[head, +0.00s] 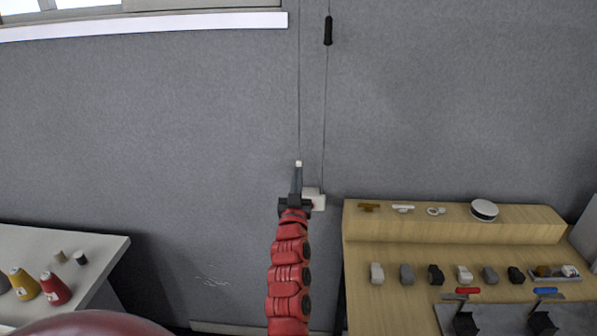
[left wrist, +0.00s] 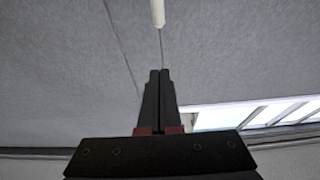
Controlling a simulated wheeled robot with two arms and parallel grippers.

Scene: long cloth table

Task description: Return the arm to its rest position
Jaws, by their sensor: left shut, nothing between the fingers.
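My left arm (head: 289,270), red and segmented, reaches up in the middle of the head view. Its black gripper (head: 297,180) points upward in front of the grey wall. The two fingers are together with nothing between them, as the left wrist view also shows (left wrist: 158,75). A small white cord end (head: 298,163) shows just above the fingertips in the head view. In the left wrist view a white cord pull (left wrist: 158,12) hangs beyond the fingertips, apart from them in the picture. My right gripper is not in view.
A second cord carries a black handle (head: 328,31) above a white wall box (head: 315,200). A wooden bench (head: 455,228) with several small items stands right. A white table (head: 70,243) with yellow (head: 24,284) and red (head: 55,288) thread cones stands left. A window (head: 140,8) is above.

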